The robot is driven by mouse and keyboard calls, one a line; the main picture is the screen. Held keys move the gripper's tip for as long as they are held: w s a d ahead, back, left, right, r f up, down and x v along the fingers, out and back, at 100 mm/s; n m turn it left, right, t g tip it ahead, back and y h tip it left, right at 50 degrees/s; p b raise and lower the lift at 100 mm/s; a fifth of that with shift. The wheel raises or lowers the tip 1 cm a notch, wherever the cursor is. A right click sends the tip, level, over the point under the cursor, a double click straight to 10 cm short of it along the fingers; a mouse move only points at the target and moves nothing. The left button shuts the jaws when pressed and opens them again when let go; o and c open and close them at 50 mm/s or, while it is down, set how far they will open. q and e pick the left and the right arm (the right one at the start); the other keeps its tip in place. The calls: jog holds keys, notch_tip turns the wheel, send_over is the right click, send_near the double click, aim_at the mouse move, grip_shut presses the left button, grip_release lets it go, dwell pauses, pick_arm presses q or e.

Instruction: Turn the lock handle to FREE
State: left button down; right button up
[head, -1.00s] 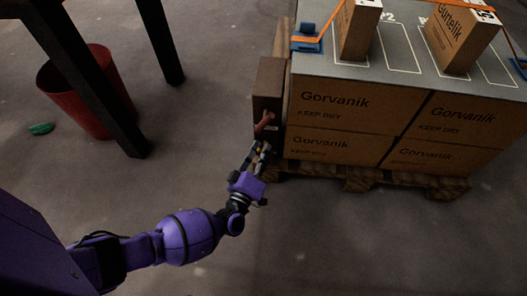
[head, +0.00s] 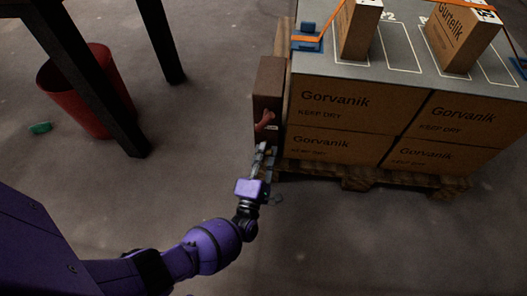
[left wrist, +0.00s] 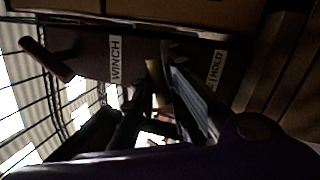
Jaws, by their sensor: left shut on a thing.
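A brown winch box (head: 268,82) stands against the left side of the stacked cartons. A red crank handle (head: 265,121) sticks out of its front; it also shows at upper left in the left wrist view (left wrist: 45,60). That view shows a WINCH label (left wrist: 115,59) and a partly covered label reading HOLD (left wrist: 216,70). My left gripper (head: 264,154) is at the lower front of the box, below the crank. Its fingers are shut on a small yellowish piece (left wrist: 154,82), which looks like the lock handle, mostly hidden by the fingers. No FREE label is readable. My right gripper is not in view.
Cartons (head: 345,103) stand on a wooden pallet (head: 357,179) right of my gripper, with a grey top sheet (head: 385,50) and orange strap above. A red bin (head: 75,98) stands behind a dark table leg (head: 95,80) at left. The floor between is clear.

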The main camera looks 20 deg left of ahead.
pick_arm(q)
jog(key=n+y, duration=0.1)
jog(key=n, duration=0.2)
jog(key=n+y, duration=0.1)
jog(key=n, duration=0.2)
jog(key=shift+f+y, duration=0.1)
jog(key=shift+y, duration=0.2)
jog(key=shift+n, duration=0.5)
jog(key=c, duration=1.8)
grip_release()
jog(key=shift+o, duration=0.2)
